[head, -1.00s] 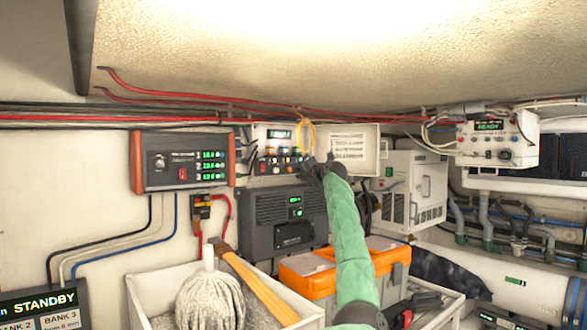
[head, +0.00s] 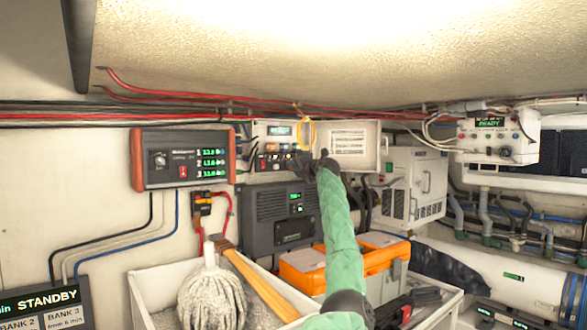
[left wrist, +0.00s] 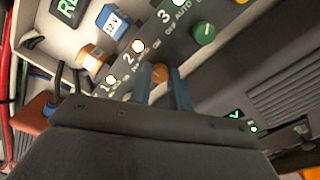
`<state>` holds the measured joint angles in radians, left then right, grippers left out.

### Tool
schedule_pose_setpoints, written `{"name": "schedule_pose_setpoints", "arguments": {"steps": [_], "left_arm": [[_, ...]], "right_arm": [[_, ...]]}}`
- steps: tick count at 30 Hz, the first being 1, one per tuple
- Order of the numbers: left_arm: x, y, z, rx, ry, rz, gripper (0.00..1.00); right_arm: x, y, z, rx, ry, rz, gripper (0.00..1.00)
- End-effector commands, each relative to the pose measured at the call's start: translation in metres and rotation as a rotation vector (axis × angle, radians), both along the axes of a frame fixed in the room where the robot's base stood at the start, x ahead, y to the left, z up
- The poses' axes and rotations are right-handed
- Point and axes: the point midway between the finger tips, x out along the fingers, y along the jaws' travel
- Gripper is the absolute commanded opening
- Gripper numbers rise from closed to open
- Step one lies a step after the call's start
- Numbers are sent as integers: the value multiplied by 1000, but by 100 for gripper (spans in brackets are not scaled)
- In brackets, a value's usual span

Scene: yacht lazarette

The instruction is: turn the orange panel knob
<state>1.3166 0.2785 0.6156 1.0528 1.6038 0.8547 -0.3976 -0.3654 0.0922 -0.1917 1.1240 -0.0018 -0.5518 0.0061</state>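The orange knob (left wrist: 160,72) shows in the left wrist view on a dark panel strip, beside the markings and lit lamps numbered 1 to 3. My left gripper (left wrist: 162,78) points at it, with one finger on each side of the knob in the picture. A narrow gap shows between the fingers; whether they touch the knob, I cannot tell. In the head view my left gripper (head: 303,164) is at the lower right of the small control panel (head: 262,131) on the wall and hides part of it. My right gripper is not in view.
A green knob (left wrist: 205,33) sits farther along the same strip. A yellow loop (head: 308,133) hangs by the panel, and an open white cover (head: 371,141) stands to its right. Below are a dark wall unit (head: 265,222), an orange toolbox (head: 306,260) and a mop (head: 211,290).

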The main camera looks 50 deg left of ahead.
Motion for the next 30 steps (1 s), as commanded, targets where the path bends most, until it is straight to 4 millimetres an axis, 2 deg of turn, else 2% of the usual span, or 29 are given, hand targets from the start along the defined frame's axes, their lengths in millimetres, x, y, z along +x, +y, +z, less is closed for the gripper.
{"name": "schedule_pose_setpoints", "arguments": {"steps": [11, 17, 20, 30], "left_arm": [[1, -1, -2, 3, 66, -2, 0], [1, 0, -3, 12, 197, -2, 0], [1, -1, -3, 21, 281, -2, 0], [1, -1, -3, 42, 563, -2, 0]], "right_arm": [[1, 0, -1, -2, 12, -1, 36], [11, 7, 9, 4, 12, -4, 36], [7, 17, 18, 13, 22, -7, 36], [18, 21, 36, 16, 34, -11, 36]]}}
